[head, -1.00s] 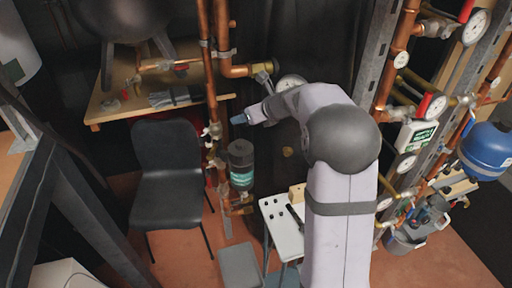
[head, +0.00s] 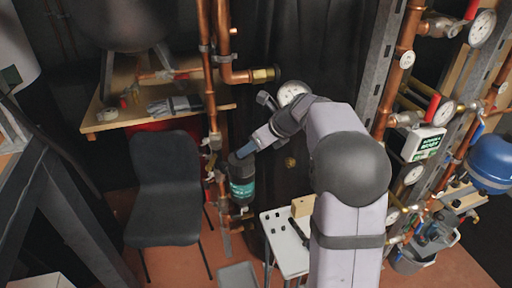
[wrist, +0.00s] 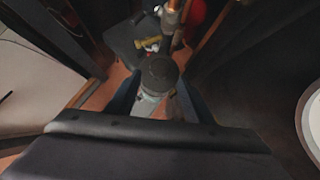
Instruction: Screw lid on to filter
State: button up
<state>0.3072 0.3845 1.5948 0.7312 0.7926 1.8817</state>
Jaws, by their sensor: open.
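The filter (head: 242,190) is an upright dark cylinder with a teal label, on the copper pipework beside the black chair in the head view. Its dark round lid (head: 241,166) sits at its top; I cannot tell how tightly it is seated. In the wrist view the lid (wrist: 158,72) shows from above, with the paler filter body (wrist: 147,103) below it. My gripper (head: 243,153) is just above the lid, tilted downward. In the wrist view my gripper (wrist: 158,84) is open, with one blue finger on each side of the lid. Contact cannot be told.
Vertical copper pipes (head: 205,75) stand close behind the filter. A black chair (head: 166,190) is to the left. A small white table (head: 285,243) with a wooden block (head: 302,206) stands to the right.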

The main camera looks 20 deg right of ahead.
aim_at(247, 162)
jog(key=b+x, duration=0.1)
jog(key=x, duration=0.1)
jog(key=shift+w+a+f, duration=0.1)
jog(key=shift+f, duration=0.25)
jog(key=shift+w+a+f+p, duration=0.2)
jog(key=shift+w+p, duration=0.1)
jog(key=shift+x, duration=1.25)
jog(key=shift+f, duration=0.1)
jog(key=shift+s, duration=0.1)
jog(key=c, duration=1.1)
